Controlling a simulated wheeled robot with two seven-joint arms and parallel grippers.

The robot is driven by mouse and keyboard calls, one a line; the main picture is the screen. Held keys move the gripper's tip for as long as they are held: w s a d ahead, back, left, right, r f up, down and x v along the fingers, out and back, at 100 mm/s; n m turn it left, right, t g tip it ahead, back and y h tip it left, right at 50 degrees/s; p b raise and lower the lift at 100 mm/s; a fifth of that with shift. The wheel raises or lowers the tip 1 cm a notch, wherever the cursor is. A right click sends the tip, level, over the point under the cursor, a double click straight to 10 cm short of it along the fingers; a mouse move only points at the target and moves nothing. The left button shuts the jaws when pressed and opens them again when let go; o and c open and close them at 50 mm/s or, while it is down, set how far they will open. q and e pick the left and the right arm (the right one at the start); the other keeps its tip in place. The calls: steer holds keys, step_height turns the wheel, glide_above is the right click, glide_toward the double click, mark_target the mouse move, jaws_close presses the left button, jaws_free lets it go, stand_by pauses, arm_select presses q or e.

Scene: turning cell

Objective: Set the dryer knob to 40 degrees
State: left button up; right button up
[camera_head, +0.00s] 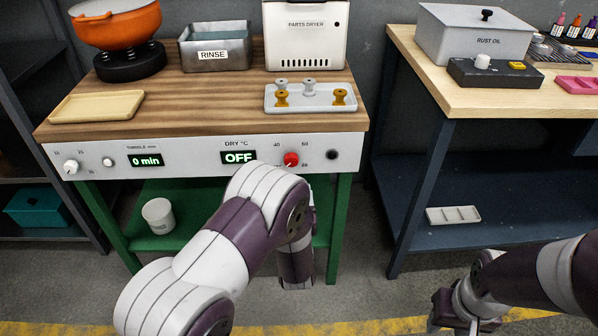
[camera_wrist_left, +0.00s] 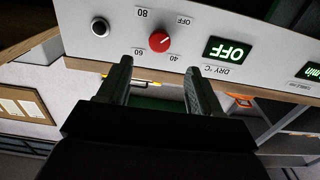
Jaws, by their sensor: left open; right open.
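The red dryer knob (camera_head: 291,159) is on the white front panel (camera_head: 205,150), right of the dryer display (camera_head: 238,157), which reads OFF. The left wrist view shows the panel upside down, with the knob (camera_wrist_left: 160,41) ringed by OFF, 40, 60 and 80. Its pale mark appears to point towards OFF. My left gripper (camera_wrist_left: 158,84) is open and empty, apart from the knob, its two fingers spread below the knob in that view. In the head view my left arm hides that gripper. My right gripper (camera_head: 458,312) is open at the lower right, far from the knob.
A dark round button (camera_head: 332,154) sits right of the knob. The timer display (camera_head: 146,160) and a white timer knob (camera_head: 71,167) are at the panel's left. Above are a grey tray (camera_head: 270,101) with spools and the parts dryer (camera_head: 305,40). A second bench (camera_head: 440,90) stands right.

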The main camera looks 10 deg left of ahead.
mark_target(291, 163)
arm_select(q)
steer(key=b+x, duration=0.1)
steer(key=x, duration=0.9)
steer(key=c, duration=1.1)
